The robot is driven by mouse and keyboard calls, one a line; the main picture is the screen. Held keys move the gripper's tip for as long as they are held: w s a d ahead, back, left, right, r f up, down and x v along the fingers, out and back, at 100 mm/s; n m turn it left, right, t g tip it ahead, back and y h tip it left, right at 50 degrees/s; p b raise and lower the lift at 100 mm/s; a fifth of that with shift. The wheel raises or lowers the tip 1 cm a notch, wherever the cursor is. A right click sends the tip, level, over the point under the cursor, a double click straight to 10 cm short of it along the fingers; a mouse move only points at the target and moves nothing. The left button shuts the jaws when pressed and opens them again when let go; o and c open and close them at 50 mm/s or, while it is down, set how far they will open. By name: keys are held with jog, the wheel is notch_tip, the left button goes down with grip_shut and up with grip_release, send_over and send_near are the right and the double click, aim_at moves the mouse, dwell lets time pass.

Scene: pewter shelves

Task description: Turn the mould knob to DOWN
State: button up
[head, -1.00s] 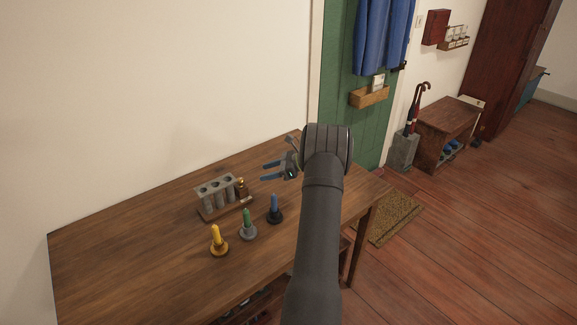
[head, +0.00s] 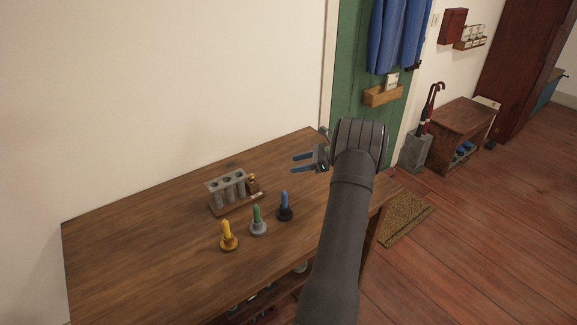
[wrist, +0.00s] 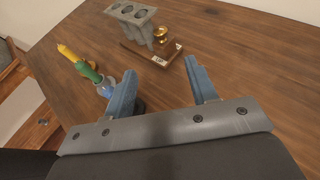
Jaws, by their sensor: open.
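The grey mould (head: 228,188) stands on a wooden base on the table, with several round holes in its top. Its brass knob (head: 252,180) sits at the mould's right end; it also shows in the wrist view (wrist: 160,33). My gripper (head: 292,163) is open and empty, above the table to the right of the mould. In the wrist view its blue fingers (wrist: 160,88) are apart, with bare table between them and the knob beyond.
Yellow (head: 228,236), green (head: 258,221) and blue (head: 285,207) candle-like pieces stand in holders in front of the mould. The wooden table (head: 130,245) is bare to the left. A white wall is behind it.

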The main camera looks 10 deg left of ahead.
jog(key=s+m+t, duration=0.2)
jog(key=s, duration=0.1)
send_near(252, 175)
jog(key=shift+t, duration=0.3)
jog(key=x, duration=0.7)
jog(key=shift+s+a+f, duration=0.1)
jog(key=shift+s+a, duration=0.05)
jog(key=shift+a, duration=0.25)
jog(key=c, duration=1)
